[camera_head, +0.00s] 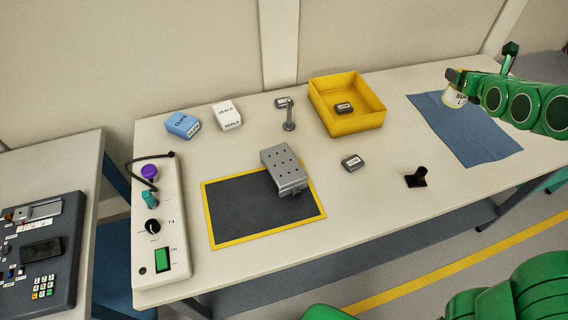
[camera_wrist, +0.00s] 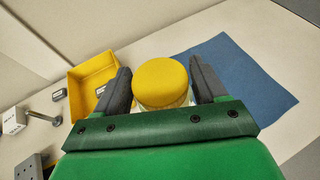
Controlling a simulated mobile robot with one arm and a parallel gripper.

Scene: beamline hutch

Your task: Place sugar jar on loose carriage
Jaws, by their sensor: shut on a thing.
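The sugar jar (camera_head: 455,98) is a small white jar with a label, only partly readable. In the wrist view its round yellow lid (camera_wrist: 161,82) shows between the two dark fingers. My gripper (camera_head: 458,80) is shut on the jar and holds it above the blue cloth at the right of the table. The grey block with holes in its top (camera_head: 284,168), which looks like the loose carriage, sits partly over the back right of the yellow-edged dark mat (camera_head: 235,215). Its corner shows at the lower left of the wrist view (camera_wrist: 28,168). Its top is bare.
Blue (camera_head: 183,124) and white (camera_head: 227,114) boxes are behind. A control panel (camera_head: 158,225) is left.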

